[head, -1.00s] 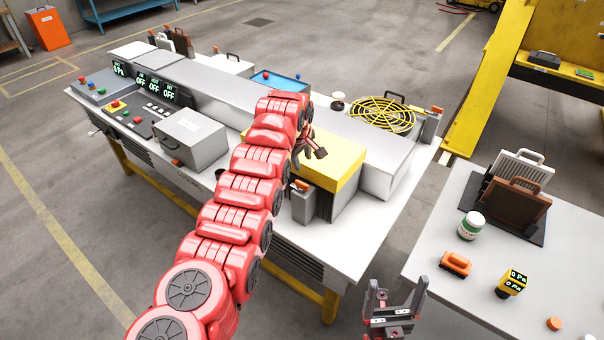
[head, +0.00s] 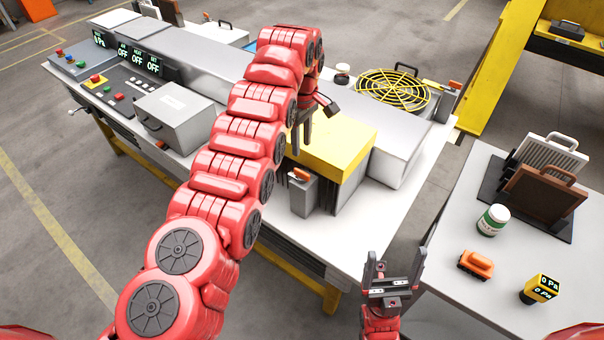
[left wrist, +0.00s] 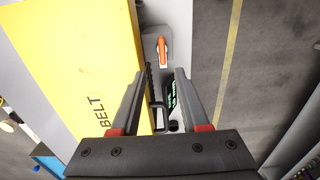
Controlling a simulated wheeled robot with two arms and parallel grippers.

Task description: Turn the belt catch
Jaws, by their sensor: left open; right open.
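The belt catch (head: 300,174) is an orange lever on a small grey box at the front corner of the yellow-topped belt cover (head: 335,140). In the left wrist view the catch (left wrist: 162,52) lies ahead of the fingers, beyond their tips, and the yellow cover (left wrist: 75,60) reads BELT. My left gripper (head: 302,140) points down, just behind and above the catch in the head view, partly hidden by my red arm. It is open, empty and apart from the catch. My right gripper (head: 392,265) is open and empty in front of the bench, pointing up.
The white bench (head: 370,225) carries a grey box (head: 175,118), a control panel (head: 120,95) and a yellow round fan guard (head: 393,90). A side table (head: 455,225) at the right holds a jar (head: 493,220), an orange block (head: 476,263) and a yellow gauge (head: 540,290).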

